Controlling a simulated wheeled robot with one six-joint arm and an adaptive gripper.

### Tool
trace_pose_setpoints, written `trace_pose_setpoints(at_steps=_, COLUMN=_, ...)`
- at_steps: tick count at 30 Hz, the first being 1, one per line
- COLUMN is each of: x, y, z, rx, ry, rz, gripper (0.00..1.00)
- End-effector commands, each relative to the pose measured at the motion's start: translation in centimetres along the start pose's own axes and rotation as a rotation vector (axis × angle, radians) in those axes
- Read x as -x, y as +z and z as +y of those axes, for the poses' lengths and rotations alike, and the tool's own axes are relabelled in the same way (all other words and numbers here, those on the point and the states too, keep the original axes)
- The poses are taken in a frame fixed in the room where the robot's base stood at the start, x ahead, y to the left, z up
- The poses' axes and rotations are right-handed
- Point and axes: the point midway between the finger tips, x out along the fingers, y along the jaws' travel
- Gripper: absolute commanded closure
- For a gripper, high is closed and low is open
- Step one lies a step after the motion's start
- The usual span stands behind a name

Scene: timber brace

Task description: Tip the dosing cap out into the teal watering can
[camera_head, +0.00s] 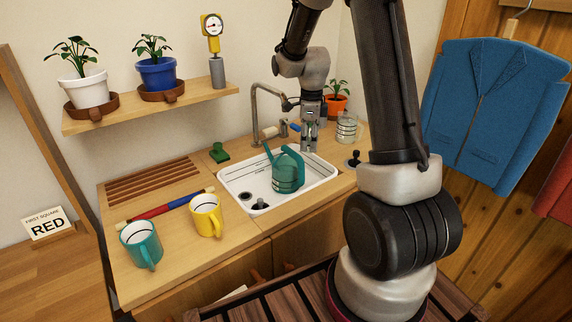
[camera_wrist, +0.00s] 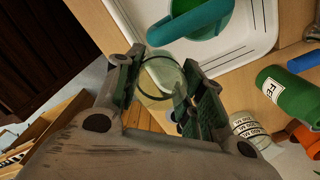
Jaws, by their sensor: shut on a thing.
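The teal watering can (camera_head: 287,174) stands in the white sink, with its spout to the upper left. Its open top also shows at the upper edge of the wrist view (camera_wrist: 205,22). My gripper (camera_head: 309,142) is above the back right of the sink, behind and right of the can. In the wrist view my gripper (camera_wrist: 168,88) is shut on the clear dosing cap (camera_wrist: 158,72), whose round rim shows between the fingers. The cap is apart from the can. I cannot tell what is in it.
A green bottle (camera_wrist: 288,96) and a clear marked jar (camera_head: 347,129) are near my gripper. An orange plant pot (camera_head: 336,105) stands behind. The tap (camera_head: 268,108) rises at the sink's back. Yellow (camera_head: 206,216) and teal mugs (camera_head: 141,246) stand on the left counter.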

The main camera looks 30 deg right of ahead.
Motion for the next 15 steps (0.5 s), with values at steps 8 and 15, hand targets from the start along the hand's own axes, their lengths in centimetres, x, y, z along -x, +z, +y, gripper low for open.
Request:
trace_pose_setpoints(at_steps=8, x=0.1, y=-0.1, z=0.0, rx=-0.001, ry=0.001, rz=0.003, gripper=0.85)
trace_pose_setpoints(at_steps=15, x=2.0, y=-0.1, z=0.0, rx=-0.001, ry=-0.001, rz=0.001, gripper=0.85)
